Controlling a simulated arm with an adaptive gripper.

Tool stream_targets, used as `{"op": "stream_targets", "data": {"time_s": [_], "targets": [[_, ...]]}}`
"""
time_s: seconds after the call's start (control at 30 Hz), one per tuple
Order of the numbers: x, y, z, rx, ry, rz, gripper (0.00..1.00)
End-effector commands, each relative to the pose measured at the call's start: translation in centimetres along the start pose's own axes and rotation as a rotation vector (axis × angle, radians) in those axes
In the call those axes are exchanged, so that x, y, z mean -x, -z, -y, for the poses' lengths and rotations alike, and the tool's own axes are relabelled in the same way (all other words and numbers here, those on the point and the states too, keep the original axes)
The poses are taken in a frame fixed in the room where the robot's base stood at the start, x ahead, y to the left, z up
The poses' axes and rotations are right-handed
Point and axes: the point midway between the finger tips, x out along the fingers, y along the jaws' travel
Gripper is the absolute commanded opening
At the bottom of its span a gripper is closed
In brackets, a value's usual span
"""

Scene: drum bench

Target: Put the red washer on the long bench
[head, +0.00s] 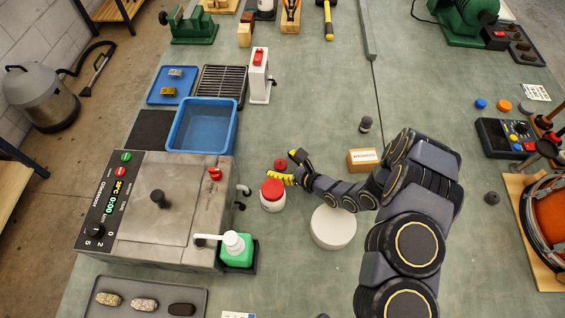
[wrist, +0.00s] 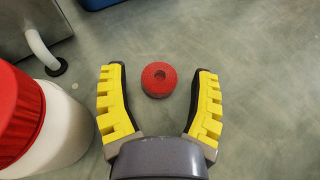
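The red washer (head: 280,163) is a small thick ring with a dark centre hole. It appears to lie flat on the large grey-green bench (head: 320,95). It also shows in the wrist view (wrist: 157,89), at the middle. My gripper (head: 281,165) is open, with yellow ridged fingers. In the wrist view my gripper (wrist: 159,72) has one finger on each side of the washer, with clear gaps to both. The fingers do not touch the washer. Their height above the bench is hard to tell.
A white jar with a red lid (head: 272,194) stands close beside the left finger. A white round disc (head: 332,228) lies below my wrist. A grey machine (head: 160,205) and a blue tub (head: 203,126) are to the left. Bench beyond the washer is clear.

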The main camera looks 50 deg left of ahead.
Motion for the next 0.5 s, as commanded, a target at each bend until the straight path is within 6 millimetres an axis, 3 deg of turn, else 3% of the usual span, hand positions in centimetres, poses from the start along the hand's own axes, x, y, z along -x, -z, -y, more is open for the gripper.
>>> {"op": "stream_targets", "data": {"time_s": [0.23,0.5], "targets": [[0.6,-0.3,0.1,-0.001,0.003,0.000,0.61],[5.6,-0.9,0.2,-0.001,0.007,0.005,0.61]]}}
